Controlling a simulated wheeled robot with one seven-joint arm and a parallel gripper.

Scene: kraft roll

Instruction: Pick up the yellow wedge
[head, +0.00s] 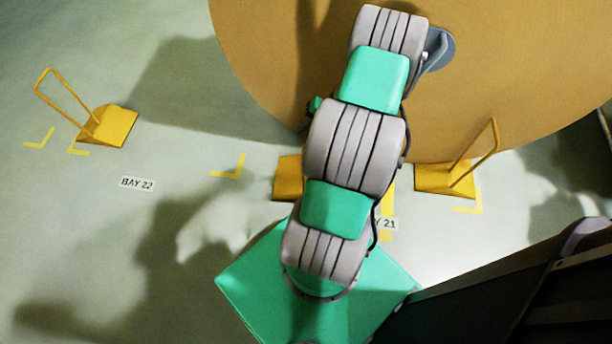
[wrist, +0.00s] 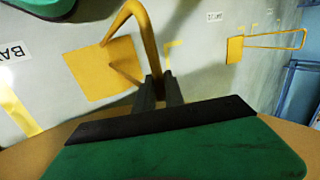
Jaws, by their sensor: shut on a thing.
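The yellow wedge (wrist: 92,72) with a bent tube handle (wrist: 128,22) lies in front of my gripper (wrist: 160,88) in the wrist view. My gripper's dark fingers are shut on the handle. In the head view, a yellow wedge (head: 287,180) shows only in part beside my arm, close to the big roll's lower edge. I cannot tell whether the wedge touches the floor or the roll.
A large brown roll (head: 260,60) fills the top of the head view. Floor labels (head: 137,184) and yellow corner marks lie between.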

